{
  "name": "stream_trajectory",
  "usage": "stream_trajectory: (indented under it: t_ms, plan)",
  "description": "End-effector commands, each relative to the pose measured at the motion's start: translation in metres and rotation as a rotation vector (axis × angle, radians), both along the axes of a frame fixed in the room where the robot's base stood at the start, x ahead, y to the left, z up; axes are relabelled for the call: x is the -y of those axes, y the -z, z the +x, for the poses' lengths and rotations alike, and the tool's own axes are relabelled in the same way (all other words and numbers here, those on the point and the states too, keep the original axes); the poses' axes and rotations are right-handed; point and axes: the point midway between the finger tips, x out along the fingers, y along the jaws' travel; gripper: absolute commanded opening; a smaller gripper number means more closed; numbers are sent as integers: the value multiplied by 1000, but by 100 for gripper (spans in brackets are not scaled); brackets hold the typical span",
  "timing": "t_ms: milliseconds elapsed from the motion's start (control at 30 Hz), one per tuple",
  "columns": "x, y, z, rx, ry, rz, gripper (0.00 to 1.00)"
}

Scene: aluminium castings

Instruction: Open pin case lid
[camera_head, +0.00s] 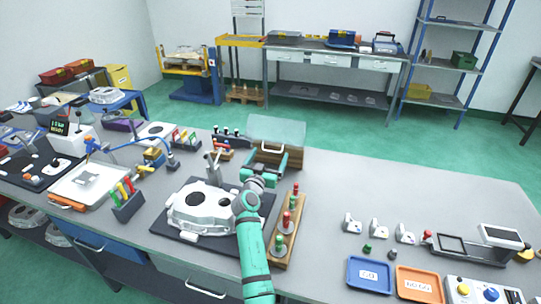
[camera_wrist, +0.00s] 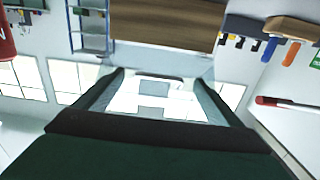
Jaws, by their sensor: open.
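The pin case (camera_head: 292,160) is a wooden box on the grey bench, behind the casting. Its clear lid (camera_head: 277,129) stands raised and leaning at the back of the case. My gripper (camera_head: 267,158) is at the front of the case, below the lid, and partly hides it. In the wrist view my gripper (camera_wrist: 160,78) has its two fingers apart with nothing gripped between them. A wooden part of the case (camera_wrist: 165,27) shows just beyond the fingertips. I cannot tell whether a finger touches the case or lid.
A white casting (camera_head: 205,207) lies on a black mat left of my arm. A wooden rack of pins (camera_head: 290,232) stands close to its right. Blue (camera_head: 370,274) and orange trays (camera_head: 419,284) lie at front right. The bench right of the case is clear.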

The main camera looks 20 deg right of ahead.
Motion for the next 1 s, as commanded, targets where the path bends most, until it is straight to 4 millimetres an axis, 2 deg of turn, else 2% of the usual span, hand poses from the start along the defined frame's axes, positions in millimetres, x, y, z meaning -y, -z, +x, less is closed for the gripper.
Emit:
stream_trajectory:
  t_ms: [200, 500, 567, 700, 767, 867, 1000]
  plan:
    - [9, 0, 10, -1, 2, -1, 89]
    - [9, 0, 12, -1, 1, -1, 89]
    - [9, 0, 11, -1, 1, -1, 77]
    - [9, 0, 11, -1, 1, -1, 44]
    - [9, 0, 11, -1, 1, -1, 31]
    - [7, -1, 12, -2, 0, 2, 31]
    - [-11, -6, 19, -22, -17, 19, 31]
